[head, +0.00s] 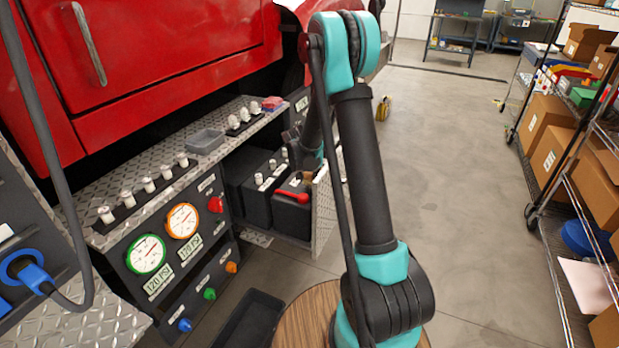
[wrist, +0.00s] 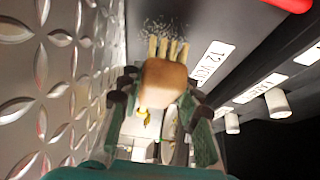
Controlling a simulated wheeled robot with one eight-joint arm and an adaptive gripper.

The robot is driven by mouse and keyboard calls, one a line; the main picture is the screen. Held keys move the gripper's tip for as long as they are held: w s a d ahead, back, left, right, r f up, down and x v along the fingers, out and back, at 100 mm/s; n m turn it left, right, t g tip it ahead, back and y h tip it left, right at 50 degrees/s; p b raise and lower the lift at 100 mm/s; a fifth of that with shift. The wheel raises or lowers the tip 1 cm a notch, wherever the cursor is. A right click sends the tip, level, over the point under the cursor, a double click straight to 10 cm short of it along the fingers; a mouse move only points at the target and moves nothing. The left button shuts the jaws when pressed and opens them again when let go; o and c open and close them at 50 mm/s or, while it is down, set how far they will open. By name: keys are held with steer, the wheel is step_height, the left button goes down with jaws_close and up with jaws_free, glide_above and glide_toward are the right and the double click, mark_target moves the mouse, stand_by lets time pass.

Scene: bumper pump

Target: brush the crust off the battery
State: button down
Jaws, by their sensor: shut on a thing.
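My gripper (wrist: 162,98) is shut on a brush (wrist: 165,80) with a tan block and pale bristle tufts pointing away from me. Pale crust specks (wrist: 178,30) lie on the dark battery surface (wrist: 215,22) just beyond the bristle tips; I cannot tell whether the bristles touch them. A white "12 VOLT" label (wrist: 209,63) is right of the brush. In the head view, black batteries (head: 259,202) sit in the open truck compartment, with a red handle (head: 292,196) on the nearest one. My gripper reaches in above it, mostly hidden behind my arm.
An open diamond-plate door (head: 322,215) stands close along the right of the compartment; its wall fills the wrist view's left side (wrist: 45,90). A gauge panel (head: 165,250) and a shelf with a grey tray (head: 206,141) are left. The floor (head: 450,150) toward the shelving is clear.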

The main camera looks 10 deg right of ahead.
mark_target(307, 180)
steer(key=shift+a, duration=0.1)
steer(key=shift+s+a+r, duration=0.1)
steer(key=shift+s+a, duration=0.45)
steer(key=shift+s, duration=0.3)
steer(key=shift+s+a, duration=0.5)
steer(key=shift+s, duration=0.3)
steer(key=shift+r, duration=3)
steer(key=shift+r, duration=0.1)
steer(key=shift+r, duration=1.4)
